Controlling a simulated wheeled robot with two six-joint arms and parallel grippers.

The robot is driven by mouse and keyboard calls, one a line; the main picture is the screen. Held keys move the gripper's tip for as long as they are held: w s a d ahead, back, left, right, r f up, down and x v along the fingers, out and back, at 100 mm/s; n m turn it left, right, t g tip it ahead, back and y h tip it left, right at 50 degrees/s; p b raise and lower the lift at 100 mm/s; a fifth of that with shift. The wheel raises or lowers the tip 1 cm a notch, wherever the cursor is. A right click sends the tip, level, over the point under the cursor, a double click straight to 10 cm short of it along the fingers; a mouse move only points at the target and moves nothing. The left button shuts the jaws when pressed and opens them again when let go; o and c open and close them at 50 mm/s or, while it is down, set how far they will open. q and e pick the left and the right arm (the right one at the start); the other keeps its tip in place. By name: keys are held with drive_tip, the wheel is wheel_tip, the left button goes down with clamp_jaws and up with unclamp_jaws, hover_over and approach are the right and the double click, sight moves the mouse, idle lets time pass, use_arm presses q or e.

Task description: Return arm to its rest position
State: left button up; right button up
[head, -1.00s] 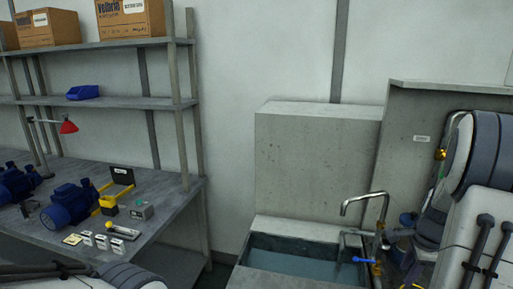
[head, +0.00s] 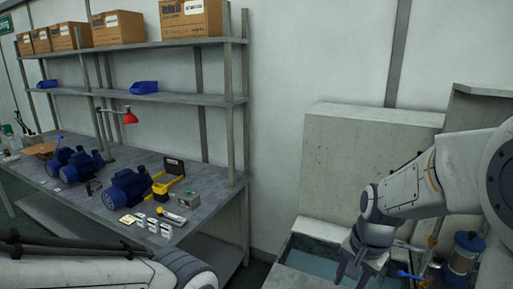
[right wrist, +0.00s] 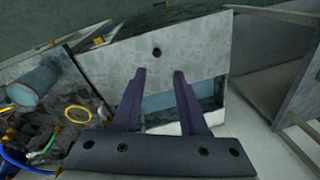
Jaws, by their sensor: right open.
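My right arm (head: 425,188) reaches in from the right in the head view. Its gripper (head: 352,272) points down over the sink (head: 305,250), with its fingers apart. In the right wrist view the open gripper (right wrist: 160,78) has two dark parallel fingers with nothing between them. The sink water (right wrist: 205,90) shows behind the fingers. My left arm (head: 90,270) lies across the lower left of the head view; its gripper is out of sight.
A workbench (head: 60,195) at left holds blue pumps (head: 127,188), a yellow-and-black case (head: 172,172) and small parts. Shelves with cardboard boxes (head: 190,20) stand above it. Beside the sink are a blue-based clear jar (head: 467,250) and, in the wrist view, a yellow ring (right wrist: 78,114).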

drive_tip(key=s+a+r+n+g, duration=0.1)
drive_tip(key=s+a+n, duration=1.6)
drive_tip(key=shift+s+a, duration=0.25)
drive_tip(key=shift+s, duration=0.15)
idle(0.4)
